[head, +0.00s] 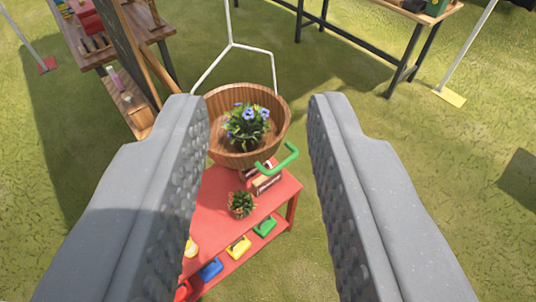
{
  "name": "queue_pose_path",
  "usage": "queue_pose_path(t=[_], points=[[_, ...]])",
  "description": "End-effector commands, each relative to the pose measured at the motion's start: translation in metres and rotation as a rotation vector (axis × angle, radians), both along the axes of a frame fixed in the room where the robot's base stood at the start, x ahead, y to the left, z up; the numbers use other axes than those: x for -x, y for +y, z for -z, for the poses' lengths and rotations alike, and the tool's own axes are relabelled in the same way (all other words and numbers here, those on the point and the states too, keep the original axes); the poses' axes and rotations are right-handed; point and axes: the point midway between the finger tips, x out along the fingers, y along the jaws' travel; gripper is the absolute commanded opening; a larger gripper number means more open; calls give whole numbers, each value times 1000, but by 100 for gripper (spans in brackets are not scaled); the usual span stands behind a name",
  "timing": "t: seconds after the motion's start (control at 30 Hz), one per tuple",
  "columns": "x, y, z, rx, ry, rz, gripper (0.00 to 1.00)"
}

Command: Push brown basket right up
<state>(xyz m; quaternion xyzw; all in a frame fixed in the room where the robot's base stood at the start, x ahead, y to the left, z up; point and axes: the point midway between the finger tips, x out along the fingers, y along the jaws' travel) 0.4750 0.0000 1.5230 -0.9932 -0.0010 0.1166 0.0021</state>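The brown basket (230,152) is a round wooden tub with a plant with blue flowers (248,122) inside it. It shows in the upper middle of the head view, at the far end of a red table (228,205); its contact with the table is partly hidden. My gripper (262,115) is open, with its two grey fingers at the left and right of the view. The basket shows between the fingertips, nearer the left one. I see nothing held between the fingers, and cannot tell whether the left finger touches the basket.
A green handle (280,163) and a small potted plant (241,204) are at the red table. Yellow (238,247), blue and green items sit on its lower shelf. A white frame (250,48) stands behind the basket. A wooden shelf (125,100) is at left.

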Motion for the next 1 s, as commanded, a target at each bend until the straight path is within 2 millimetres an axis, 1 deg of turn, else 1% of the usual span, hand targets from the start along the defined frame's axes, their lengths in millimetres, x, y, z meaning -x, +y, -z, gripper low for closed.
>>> queue_pose_path(t=[0.07, 0.17, 0.2, 0.27, 0.3, 0.37, 0.4, 0.47, 0.5, 0.6, 0.67, 0.8, 0.9, 1.0], points=[[-9, -2, 13, -22, 29, -5, 30], [-31, -7, 49, -88, 107, -23, 30], [-42, -10, 68, -127, 148, -32, 30], [-58, -14, 99, -194, 214, -48, 30], [-69, -16, 122, -244, 261, -60, 30], [-81, -20, 152, -319, 321, -78, 30], [-90, -22, 171, -374, 359, -89, 30], [-100, -26, 198, -455, 407, -105, 30], [-107, -29, 215, -512, 438, -116, 30], [-121, -37, 255, -655, 502, -142, 30], [-130, -43, 277, -747, 531, -154, 30], [-146, -61, 321, -966, 567, -178, 30], [-157, -79, 347, -1122, 566, -189, 30], [-165, -99, 367, -1256, 544, -190, 30]])
